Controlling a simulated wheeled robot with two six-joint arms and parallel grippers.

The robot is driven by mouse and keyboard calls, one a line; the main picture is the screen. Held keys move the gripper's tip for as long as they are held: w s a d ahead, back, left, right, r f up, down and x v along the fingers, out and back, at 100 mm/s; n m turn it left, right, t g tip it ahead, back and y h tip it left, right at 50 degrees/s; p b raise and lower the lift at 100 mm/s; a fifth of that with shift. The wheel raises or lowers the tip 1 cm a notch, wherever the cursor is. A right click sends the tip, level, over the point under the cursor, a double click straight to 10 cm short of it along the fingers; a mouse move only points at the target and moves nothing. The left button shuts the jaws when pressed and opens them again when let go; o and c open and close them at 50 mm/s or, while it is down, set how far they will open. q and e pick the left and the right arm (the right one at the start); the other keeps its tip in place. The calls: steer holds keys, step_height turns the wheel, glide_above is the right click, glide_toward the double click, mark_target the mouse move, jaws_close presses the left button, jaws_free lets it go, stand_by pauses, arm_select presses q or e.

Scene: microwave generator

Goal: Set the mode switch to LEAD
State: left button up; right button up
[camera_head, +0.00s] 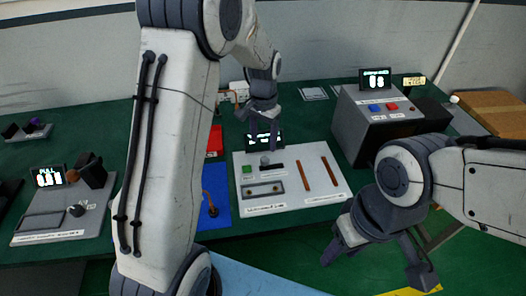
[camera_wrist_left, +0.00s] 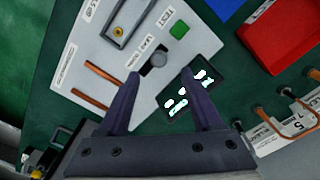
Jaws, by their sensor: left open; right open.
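The pale panel (camera_head: 300,200) lies on the green table in the head view. On it a grey round knob (camera_head: 265,160), apparently the mode switch, sits on a dark strip beside a green button (camera_head: 247,169). In the left wrist view the knob (camera_wrist_left: 158,60) shows between the fingertips, slightly ahead of them; its label is too small to read surely. My left gripper (camera_head: 263,146) is open above the knob, its fingers (camera_wrist_left: 160,74) pointing down at the panel. Contact cannot be told. My right gripper (camera_head: 378,268) is open and empty at the lower right, away from the panel.
A small lit display (camera_wrist_left: 192,92) stands close to the knob. Two copper bars (camera_head: 304,175) lie on the panel. A blue mat (camera_head: 215,190) and red box (camera_head: 215,140) are to its left. A grey box with buttons (camera_head: 375,125) stands at right.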

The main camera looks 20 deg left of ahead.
arm_select(q)
steer(key=shift+r, duration=1.5)
steer(key=s+d+r+m, duration=0.2)
steer(key=s+d+r, duration=0.2)
steer(key=s+d, duration=0.8)
steer(key=s+d+m+h, duration=0.1)
steer(key=s+d+m, duration=0.1)
steer(key=s, duration=1.4)
steer(key=shift+s+d, duration=0.25)
steer(key=shift+s, duration=0.15)
